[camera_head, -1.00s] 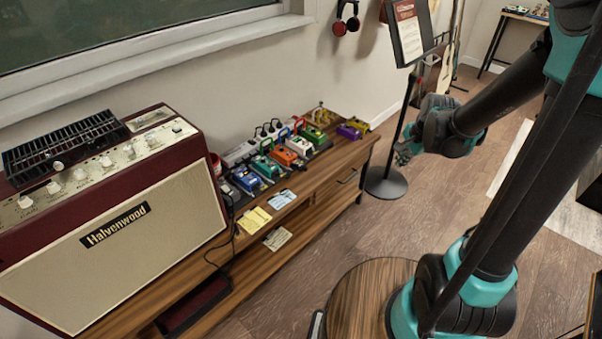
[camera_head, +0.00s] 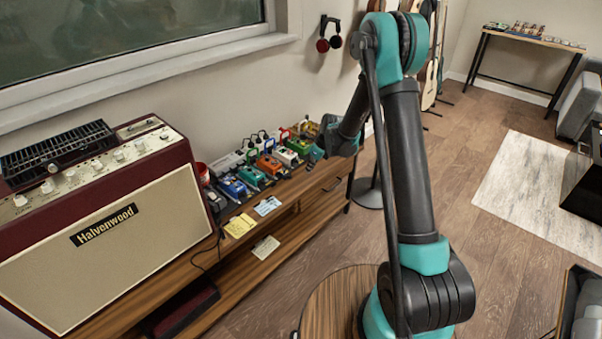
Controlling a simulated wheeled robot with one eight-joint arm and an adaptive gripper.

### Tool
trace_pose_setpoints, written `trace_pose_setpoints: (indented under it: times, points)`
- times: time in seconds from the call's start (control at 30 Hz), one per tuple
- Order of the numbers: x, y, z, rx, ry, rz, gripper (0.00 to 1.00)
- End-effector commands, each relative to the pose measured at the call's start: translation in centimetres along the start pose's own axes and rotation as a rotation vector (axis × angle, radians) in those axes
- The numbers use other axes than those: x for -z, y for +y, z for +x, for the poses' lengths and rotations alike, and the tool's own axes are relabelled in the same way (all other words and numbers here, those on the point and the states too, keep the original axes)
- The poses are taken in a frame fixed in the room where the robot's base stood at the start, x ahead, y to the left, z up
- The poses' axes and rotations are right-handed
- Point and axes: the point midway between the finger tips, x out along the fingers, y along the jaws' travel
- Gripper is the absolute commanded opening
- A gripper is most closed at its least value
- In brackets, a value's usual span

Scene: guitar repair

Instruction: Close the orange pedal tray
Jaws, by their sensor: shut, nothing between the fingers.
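The orange pedal (camera_head: 269,165) sits in the row of pedals on the wooden bench, between a green and a white pedal. Its tray is too small to make out, so I cannot tell how far it stands open. My gripper (camera_head: 315,153) is at the right end of the pedal row, right of the orange pedal and apart from it. It looks small and partly hidden by my own arm. It is shut and holds nothing. My arm hides the far right end of the bench top.
A large Halvenwood amplifier (camera_head: 120,235) fills the bench's left side. A blue pedal (camera_head: 233,188), a green pedal (camera_head: 252,177) and a white pedal (camera_head: 286,157) crowd the orange one. Yellow notes (camera_head: 240,225) lie in front.

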Motion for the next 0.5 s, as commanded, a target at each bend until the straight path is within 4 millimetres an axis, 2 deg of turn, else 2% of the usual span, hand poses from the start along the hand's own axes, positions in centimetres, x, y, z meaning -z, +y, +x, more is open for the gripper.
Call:
trace_pose_setpoints:
  times: [0.5]
  points:
    - [0.0,0.0,8.7,0.001,0.000,-0.004,0.00]
